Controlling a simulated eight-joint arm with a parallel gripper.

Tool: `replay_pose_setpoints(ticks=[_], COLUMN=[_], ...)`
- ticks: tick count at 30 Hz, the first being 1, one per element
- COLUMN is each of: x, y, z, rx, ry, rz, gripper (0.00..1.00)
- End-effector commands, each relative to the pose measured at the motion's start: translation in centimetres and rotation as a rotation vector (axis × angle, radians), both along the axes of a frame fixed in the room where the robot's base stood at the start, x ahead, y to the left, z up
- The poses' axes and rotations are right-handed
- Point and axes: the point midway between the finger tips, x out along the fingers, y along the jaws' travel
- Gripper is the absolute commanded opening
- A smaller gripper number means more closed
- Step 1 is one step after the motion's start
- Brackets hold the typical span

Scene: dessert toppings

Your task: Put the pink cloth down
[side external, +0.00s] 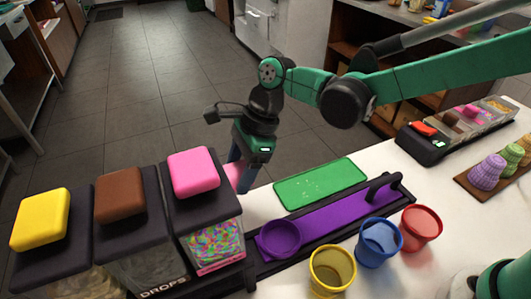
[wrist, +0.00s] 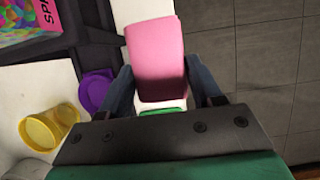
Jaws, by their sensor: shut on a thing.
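The pink cloth (wrist: 155,52) looks like a smooth, flat pad and sits between the two fingers of my gripper (wrist: 163,85) in the wrist view. My gripper is shut on it. In the side view my gripper (side external: 240,172) points down near the far edge of the white counter, behind the dispensers. There the pink cloth (side external: 236,174) shows only in part, beside the pink-lidded dispenser (side external: 213,222), which hides the rest. I cannot tell whether the cloth touches the counter.
A green mat (side external: 320,183) with pale specks lies right of my gripper. A purple tray (side external: 335,212) with a purple bowl (side external: 280,238) lies in front. Yellow (side external: 332,268), blue (side external: 379,242) and red (side external: 421,228) cups stand nearer. Brown-lidded (side external: 120,195) and yellow-lidded (side external: 41,218) dispensers stand left.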

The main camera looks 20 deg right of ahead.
Motion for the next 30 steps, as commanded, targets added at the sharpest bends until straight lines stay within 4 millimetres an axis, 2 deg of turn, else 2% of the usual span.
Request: replay_pose_setpoints(ticks=[1,7,13,26,27,30], x=[0.0,0.0,0.0,0.0,0.0,0.0], y=[0.0,0.0,0.0,0.0,0.0,0.0], z=[-1.0,-2.9,-5.7,-6.5,-6.5,-6.5], rx=[0.000,0.000,0.000,0.000,0.000,0.000], ry=[0.000,0.000,0.000,0.000,0.000,0.000], rz=[0.000,0.000,0.000,0.000,0.000,0.000], gripper=[0.01,0.01,0.01,0.01,0.67,0.90])
